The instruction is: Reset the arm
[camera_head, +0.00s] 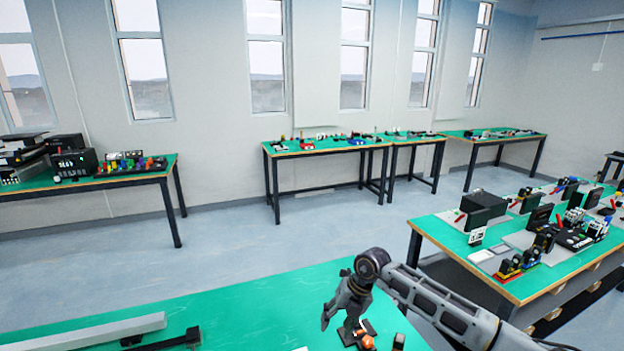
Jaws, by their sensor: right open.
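My right arm comes in from the lower right over the near green table (240,300). My right gripper (334,318) hangs over that table, with its fingers pointing down and to the left. It is open, and I see nothing between its fingers. Small black and orange parts (367,341) lie just below and beside it, partly cut off by the bottom edge. I cannot tell whether the gripper touches them. My left gripper is not in view.
A grey bar, likely a mini conveyor (85,335), lies on the near table at the lower left. A green-topped table (440,232) with several devices stands at the right. More tables (290,150) line the back wall. The middle of the near table is clear.

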